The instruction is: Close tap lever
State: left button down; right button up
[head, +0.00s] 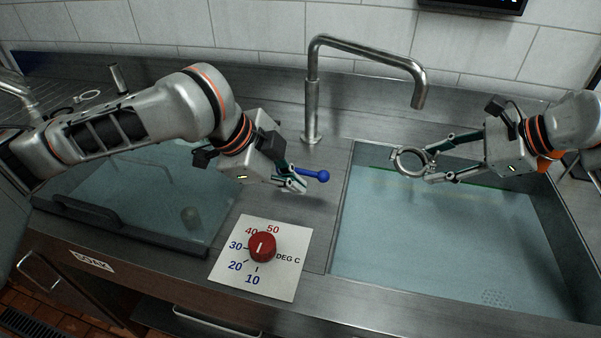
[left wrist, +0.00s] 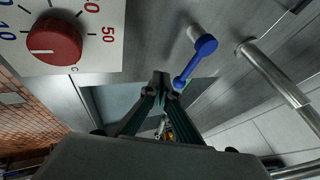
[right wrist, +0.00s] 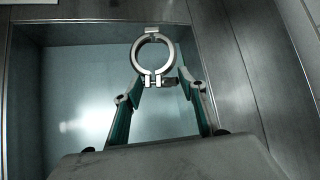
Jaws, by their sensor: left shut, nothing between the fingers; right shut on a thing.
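The tap lever (head: 318,175) is a blue handle with a round end on the counter, just right of my left gripper (head: 298,182) in the head view. In the left wrist view the blue lever (left wrist: 197,60) points down toward the fingertips of my left gripper (left wrist: 165,85). The left fingers are shut and empty, close to the lever's end; I cannot tell if they touch it. The metal tap (head: 312,98) stands behind the lever, its spout over the right basin. My right gripper (head: 432,166) is shut on a metal ring clamp (right wrist: 135,58) above that basin.
The right basin (head: 450,240) holds water. A glass-like cover (head: 120,205) lies over the left basin. A red temperature knob (head: 262,247) on a white plate (head: 285,285) is in front of my left gripper. The tiled wall (head: 240,30) closes off the back.

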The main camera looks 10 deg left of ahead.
pick_arm(q)
jog(key=v, duration=1)
jog(key=w+a+f+n+t+h, duration=0.1)
jog(key=w+a+f+t+h, duration=0.2)
jog(key=w+a+t, duration=0.5)
jog(key=s+d+f+m+h, duration=0.1)
jog(key=s+f+m, duration=0.1)
jog(key=s+m, duration=0.1)
jog(key=s+d+f+m+g+h, duration=0.1)
jog(key=s+f+m+h, duration=0.1)
jog(key=s+m, duration=0.1)
jog(key=s+d+f+m+g+h, duration=0.1)
jog(key=s+f+m, duration=0.1)
jog(key=s, duration=0.3)
jog(key=shift+d+m+h, duration=0.2)
jog(key=shift+m+h, duration=0.1)
jog(key=shift+m, duration=0.3)
send_near(313, 176)
jog(key=shift+s+d+r, duration=0.25)
jog(key=shift+s+d, duration=0.65)
jog(key=shift+d, duration=0.15)
jog(key=shift+x, duration=1.25)
jog(key=w, duration=0.3)
jog(key=shift+d+f, duration=0.1)
jog(key=shift+f, duration=0.25)
jog(key=shift+w+f, duration=0.1)
jog(key=shift+w, duration=0.35)
